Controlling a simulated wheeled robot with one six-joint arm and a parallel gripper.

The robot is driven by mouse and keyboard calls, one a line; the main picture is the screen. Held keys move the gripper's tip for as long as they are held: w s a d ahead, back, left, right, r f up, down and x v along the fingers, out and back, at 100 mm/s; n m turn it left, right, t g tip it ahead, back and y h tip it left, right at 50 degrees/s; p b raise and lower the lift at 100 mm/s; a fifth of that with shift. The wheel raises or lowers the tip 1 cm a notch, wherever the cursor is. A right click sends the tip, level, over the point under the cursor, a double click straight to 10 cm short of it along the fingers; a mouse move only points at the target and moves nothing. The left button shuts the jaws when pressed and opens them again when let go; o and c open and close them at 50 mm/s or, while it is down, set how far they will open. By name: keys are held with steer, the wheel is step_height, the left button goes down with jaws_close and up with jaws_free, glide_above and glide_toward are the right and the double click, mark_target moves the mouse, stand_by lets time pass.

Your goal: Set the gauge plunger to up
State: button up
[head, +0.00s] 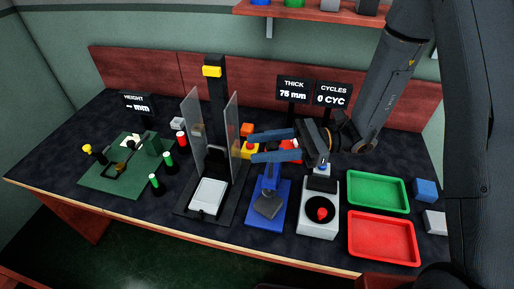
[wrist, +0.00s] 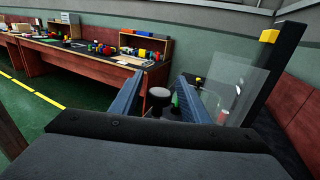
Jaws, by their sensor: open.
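The blue gauge (head: 283,213) stands mid-table, with a dark block (head: 268,205) low at its front. The sign behind reads "THICK 75 mm" (head: 293,89). My gripper (head: 254,147) is open over the upper part of the gauge, its two blue fingers pointing left and hiding some of it. No clear contact with either finger shows. The plunger's height is hard to tell.
A press with clear side guards (head: 233,130) stands left of the gauge. A pale box with a red button (head: 321,214) is close on the right, then green (head: 378,174) and red (head: 413,238) trays. A green board (head: 110,185) lies far left.

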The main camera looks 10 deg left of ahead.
steer(key=b+v, duration=0.2)
steer(key=v, duration=0.4)
steer(key=shift+d, duration=0.2)
